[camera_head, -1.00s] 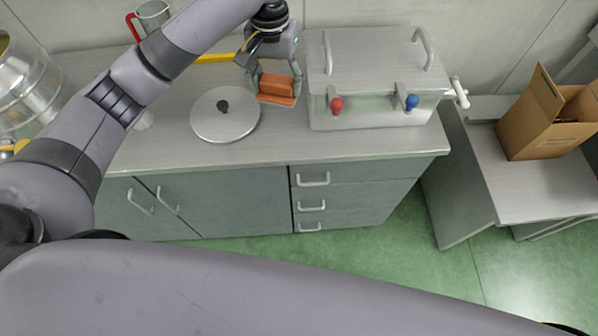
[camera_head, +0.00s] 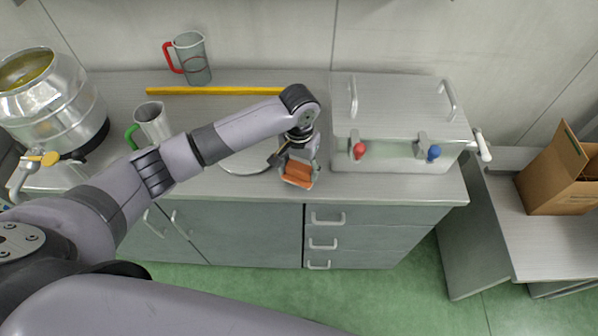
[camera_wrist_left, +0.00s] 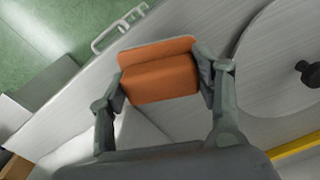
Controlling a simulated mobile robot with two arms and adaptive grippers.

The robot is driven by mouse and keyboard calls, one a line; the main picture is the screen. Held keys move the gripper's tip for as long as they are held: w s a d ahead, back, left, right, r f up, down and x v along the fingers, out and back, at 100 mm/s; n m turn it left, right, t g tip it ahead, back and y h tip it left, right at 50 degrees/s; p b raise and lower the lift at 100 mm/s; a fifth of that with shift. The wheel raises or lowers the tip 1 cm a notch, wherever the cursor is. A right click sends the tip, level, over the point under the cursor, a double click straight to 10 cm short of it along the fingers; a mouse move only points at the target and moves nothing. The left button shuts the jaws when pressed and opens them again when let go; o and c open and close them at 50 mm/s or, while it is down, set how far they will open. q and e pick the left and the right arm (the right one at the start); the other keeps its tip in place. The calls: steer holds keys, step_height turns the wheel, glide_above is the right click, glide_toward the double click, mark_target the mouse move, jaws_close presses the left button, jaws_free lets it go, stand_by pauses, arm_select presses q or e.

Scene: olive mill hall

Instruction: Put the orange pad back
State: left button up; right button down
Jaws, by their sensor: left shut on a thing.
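The orange pad (camera_head: 298,179) is a small block with a wider, flat plate along one side. My left gripper (camera_head: 299,172) is shut on it, near the front edge of the counter. In the left wrist view the pad (camera_wrist_left: 158,77) sits between the two fingers of the left gripper (camera_wrist_left: 160,80), one at each end. The counter shows beneath it; whether the pad touches the counter I cannot tell. My right gripper is not in view.
A steel box (camera_head: 400,105) with red and blue knobs stands right of the gripper. A round lid (camera_head: 238,168) lies left, partly hidden by my arm. Behind are a yellow bar (camera_head: 215,91) and jugs (camera_head: 192,60). A cardboard box (camera_head: 560,180) stands far right.

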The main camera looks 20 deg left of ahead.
mark_target(299, 175)
arm_select(q)
step_height(299, 175, down, 2)
steer(key=shift+f, duration=0.55)
steer(key=o, duration=1.1)
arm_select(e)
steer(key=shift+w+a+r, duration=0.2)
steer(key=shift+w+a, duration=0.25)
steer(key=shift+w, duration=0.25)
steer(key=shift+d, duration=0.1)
